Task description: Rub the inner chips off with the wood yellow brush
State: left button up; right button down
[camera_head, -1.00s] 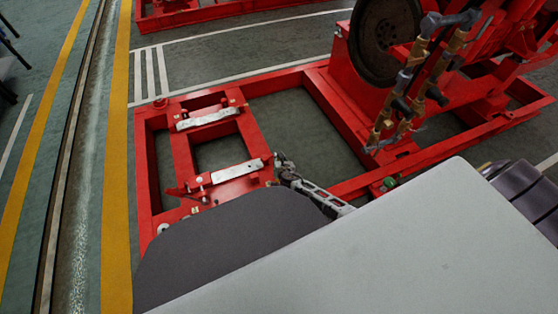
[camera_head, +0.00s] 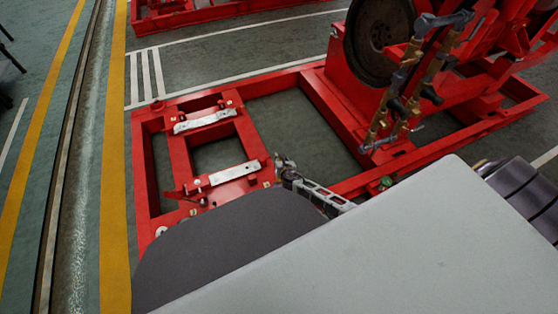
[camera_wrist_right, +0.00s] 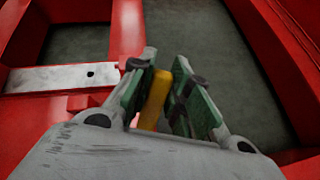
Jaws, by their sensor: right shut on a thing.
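My right gripper (camera_head: 283,166) is beside the right end of the nearer metal plate on the red base frame. In the right wrist view the gripper (camera_wrist_right: 160,92) has green pads closed around the yellow handle of the wood brush (camera_wrist_right: 155,99). The brush's bristles are hidden. The nearer metal plate (camera_head: 234,173) lies on a red crossbar, and a plate also shows left of the jaws in the wrist view (camera_wrist_right: 60,78). A second plate (camera_head: 204,122) lies farther back. I cannot make out any chips. My left gripper is not in view.
The red frame (camera_head: 178,150) has open bays with grey floor below. A red engine assembly with a dark flywheel (camera_head: 380,38) and brass-coloured pipes (camera_head: 408,85) stands at the right. My own body covers the lower middle and right.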

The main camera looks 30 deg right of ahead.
jog(key=shift+d, duration=0.3)
jog(key=shift+d, duration=0.4)
dwell(0.3)
jog(key=shift+w, duration=0.15)
jog(key=shift+w+f, duration=0.1)
jog(key=shift+w, duration=0.2)
dwell(0.3)
jog(key=shift+a, duration=0.15)
jog(key=shift+a+p, duration=0.3)
jog(key=shift+a, duration=0.2)
dwell(0.5)
